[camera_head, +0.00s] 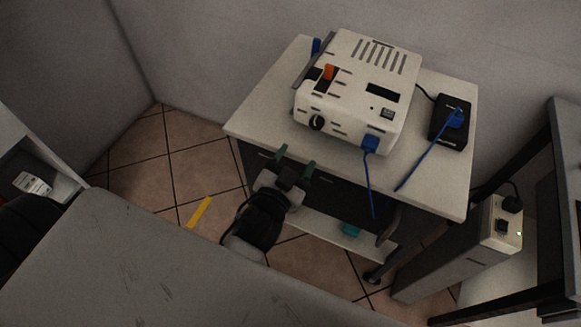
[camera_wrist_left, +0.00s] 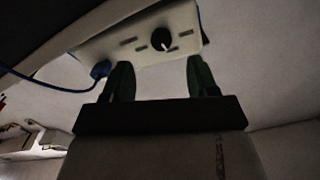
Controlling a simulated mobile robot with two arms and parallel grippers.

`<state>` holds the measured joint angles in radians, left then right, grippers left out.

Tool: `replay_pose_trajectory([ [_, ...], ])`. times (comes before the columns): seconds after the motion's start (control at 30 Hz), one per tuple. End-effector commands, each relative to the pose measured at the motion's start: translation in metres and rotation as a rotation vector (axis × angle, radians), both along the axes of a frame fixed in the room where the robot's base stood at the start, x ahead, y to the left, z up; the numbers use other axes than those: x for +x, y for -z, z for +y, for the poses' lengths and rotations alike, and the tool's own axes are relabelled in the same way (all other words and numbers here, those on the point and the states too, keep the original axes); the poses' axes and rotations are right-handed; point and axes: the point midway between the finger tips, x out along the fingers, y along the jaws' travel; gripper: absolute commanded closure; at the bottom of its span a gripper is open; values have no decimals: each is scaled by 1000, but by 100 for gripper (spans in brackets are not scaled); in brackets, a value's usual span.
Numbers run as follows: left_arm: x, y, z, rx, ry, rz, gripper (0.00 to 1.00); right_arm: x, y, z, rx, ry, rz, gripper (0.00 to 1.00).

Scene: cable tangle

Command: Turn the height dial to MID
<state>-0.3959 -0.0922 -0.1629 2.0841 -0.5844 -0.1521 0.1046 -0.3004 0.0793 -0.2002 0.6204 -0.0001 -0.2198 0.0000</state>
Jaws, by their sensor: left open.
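The white box-shaped device (camera_head: 352,87) stands on the small cart. Its black round dial (camera_head: 317,122) is at the left of its front face. The dial also shows in the left wrist view (camera_wrist_left: 161,39), with a pale pointer mark; the labels around it are too small to read. My left gripper (camera_head: 295,163), with green fingers, is open and empty, in front of the cart's edge and apart from the dial. In the left wrist view the dial appears beyond the gap between the fingers (camera_wrist_left: 160,76). My right gripper is not in view.
A blue plug (camera_head: 371,143) with a hanging cable sits right of the dial. An orange lever (camera_head: 328,72) is on the device. A black adapter (camera_head: 451,122) lies on the cart top (camera_head: 262,121). A grey tabletop (camera_head: 130,265) fills the foreground.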

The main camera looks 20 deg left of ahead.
Motion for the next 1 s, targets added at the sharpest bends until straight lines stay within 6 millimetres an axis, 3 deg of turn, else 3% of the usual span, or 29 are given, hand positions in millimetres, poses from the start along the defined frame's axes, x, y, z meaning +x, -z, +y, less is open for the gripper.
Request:
replay_pose_trajectory([
  [0.23,-22,0,1,0,0,1,41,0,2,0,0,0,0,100],
  [0.83,-24,2,0,0,1,4,41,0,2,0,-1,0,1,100],
  [0.93,-23,19,-3,-4,12,46,41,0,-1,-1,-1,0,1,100],
  [1.0,-22,47,-8,-10,28,114,41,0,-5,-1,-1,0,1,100],
])
